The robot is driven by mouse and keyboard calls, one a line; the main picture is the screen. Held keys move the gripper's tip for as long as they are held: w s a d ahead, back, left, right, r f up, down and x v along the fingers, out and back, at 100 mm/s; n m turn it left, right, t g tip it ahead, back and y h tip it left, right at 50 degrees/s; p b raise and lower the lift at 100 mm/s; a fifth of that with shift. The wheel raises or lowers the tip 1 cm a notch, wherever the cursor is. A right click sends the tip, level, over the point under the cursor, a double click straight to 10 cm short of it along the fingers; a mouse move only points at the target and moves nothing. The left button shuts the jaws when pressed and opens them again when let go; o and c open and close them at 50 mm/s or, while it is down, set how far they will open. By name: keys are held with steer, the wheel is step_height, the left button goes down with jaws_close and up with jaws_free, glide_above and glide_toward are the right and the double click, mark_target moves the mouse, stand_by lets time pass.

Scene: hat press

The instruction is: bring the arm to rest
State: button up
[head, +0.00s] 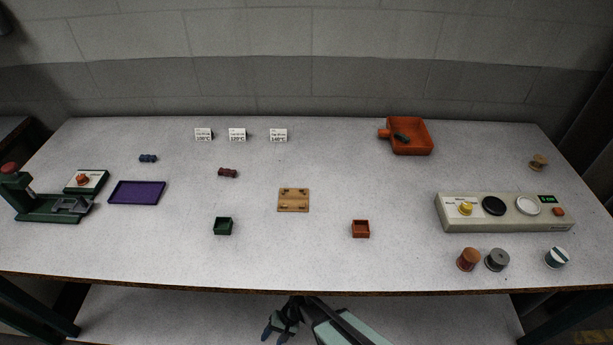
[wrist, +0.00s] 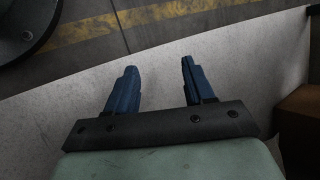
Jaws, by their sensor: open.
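My gripper (head: 283,322) is below the table's front edge in the head view, in front of the lower shelf. In the wrist view my gripper (wrist: 158,82) has its two blue fingers apart, with nothing between them. Behind the fingers are a pale surface and the floor with a yellow stripe. The arm comes in from the bottom of the head view, and most of it is out of the picture. My gripper touches none of the objects on the table.
The table (head: 310,262) carries a green press (head: 45,209), a purple tray (head: 136,192), a wooden plate (head: 293,199), an orange bin (head: 411,137) and a control panel (head: 505,212). Several spools stand at the right. The front middle strip is clear. A brown edge (wrist: 303,122) shows at right in the wrist view.

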steer(key=s+d+r+h, duration=0.2)
steer(key=s+d, duration=0.1)
steer(key=d, duration=0.6)
steer(key=s+d+r+g+h, duration=0.1)
steer(key=s+d, duration=0.3)
steer(key=d, duration=0.6)
steer(key=s+d+r+g+h, duration=0.1)
steer(key=s+d+r+h, duration=0.1)
steer(key=d, duration=0.7)
step_height(320, 180, up, 2)
steer(key=shift+s+d+r+h, duration=0.1)
steer(key=shift+s+d+h, duration=0.3)
steer(key=shift+s, duration=0.25)
